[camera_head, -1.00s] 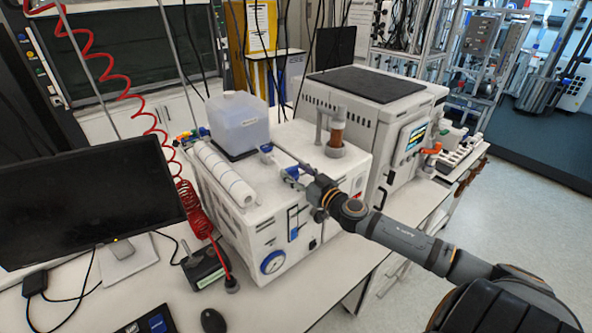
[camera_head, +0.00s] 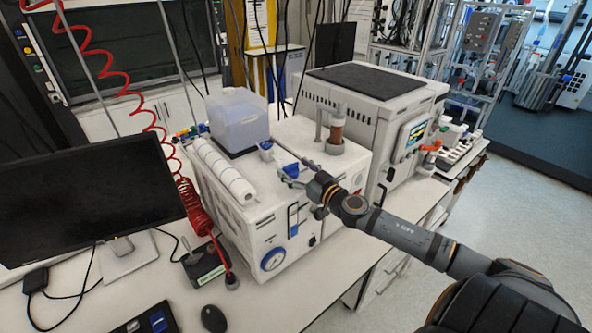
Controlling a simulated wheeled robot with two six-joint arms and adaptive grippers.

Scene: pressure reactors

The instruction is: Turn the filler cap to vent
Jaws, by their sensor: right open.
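A small blue-and-white cap (camera_head: 266,147), which looks like the filler cap, stands on top of the white bench unit (camera_head: 262,215), right of the translucent tank. Which way it is turned is too small to tell. My right gripper (camera_head: 288,171) reaches in from the right over the unit's front top edge. Its fingers are apart and look empty. They are just in front of and to the right of the cap, with a small gap in the picture; contact cannot be made out. My left gripper is not in view.
An amber cylinder (camera_head: 336,128) on a holder stands behind my gripper. A larger white instrument (camera_head: 371,110) is to the right. A monitor (camera_head: 85,200) and red coiled hose (camera_head: 187,195) are left.

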